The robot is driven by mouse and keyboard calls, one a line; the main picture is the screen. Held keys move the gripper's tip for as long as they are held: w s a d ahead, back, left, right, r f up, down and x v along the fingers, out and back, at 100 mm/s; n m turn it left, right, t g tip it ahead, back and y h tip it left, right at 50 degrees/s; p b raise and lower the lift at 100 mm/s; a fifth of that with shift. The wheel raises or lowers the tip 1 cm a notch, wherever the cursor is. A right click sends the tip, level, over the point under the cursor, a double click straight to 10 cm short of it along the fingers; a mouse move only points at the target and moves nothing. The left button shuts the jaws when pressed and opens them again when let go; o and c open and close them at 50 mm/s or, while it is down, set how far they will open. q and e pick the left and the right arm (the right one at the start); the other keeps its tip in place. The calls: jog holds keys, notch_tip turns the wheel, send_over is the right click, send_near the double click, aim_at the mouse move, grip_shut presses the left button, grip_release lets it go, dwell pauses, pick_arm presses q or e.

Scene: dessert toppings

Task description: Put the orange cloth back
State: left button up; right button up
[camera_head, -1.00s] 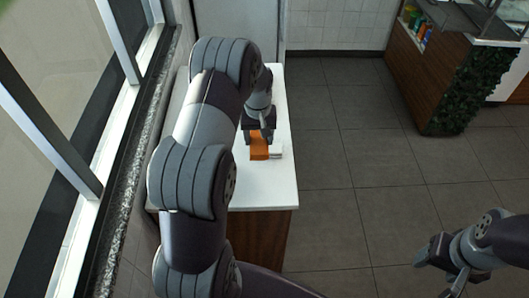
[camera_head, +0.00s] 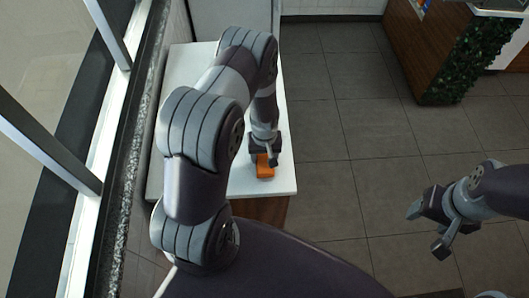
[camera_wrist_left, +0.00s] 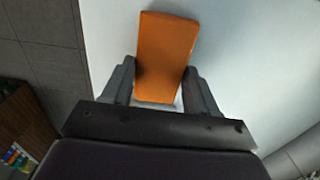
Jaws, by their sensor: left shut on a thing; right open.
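The orange cloth (camera_head: 264,170) is a folded block at the front right part of the white counter top (camera_head: 180,75). My left gripper (camera_head: 264,155) points down and is shut on the cloth. In the left wrist view the orange cloth (camera_wrist_left: 165,48) sticks out between the two fingers of my left gripper (camera_wrist_left: 158,88). Whether the cloth touches the counter or hangs just above it, I cannot tell. My right gripper (camera_head: 428,231) is open and empty above the floor at the right.
A window ledge (camera_head: 140,115) runs along the left of the counter. A wooden unit with green foliage (camera_head: 455,70) stands at the back right. The tiled floor (camera_head: 335,135) between is clear. Much of the counter's left part is hidden behind my left arm.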

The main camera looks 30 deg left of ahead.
pick_arm(q)
jog(key=shift+s+d+f, duration=0.1)
jog(key=shift+f, duration=0.25)
jog(key=o, duration=0.9)
jog(key=shift+o, duration=0.2)
jog(key=shift+r, duration=0.35)
notch_tip(320, 180, up, 12)
jog(key=b, duration=0.3)
notch_tip(320, 180, up, 7)
jog(key=m, duration=0.3)
send_over(265, 158)
jog(key=s+d, duration=0.3)
jog(key=s+d+r+m+t, duration=0.1)
jog(key=s+d+r+m, duration=0.1)
jog(key=s, duration=0.4)
jog(key=shift+s+d+r+m, duration=0.3)
jog(key=shift+r+m, duration=0.5)
jog(key=shift+r, duration=0.15)
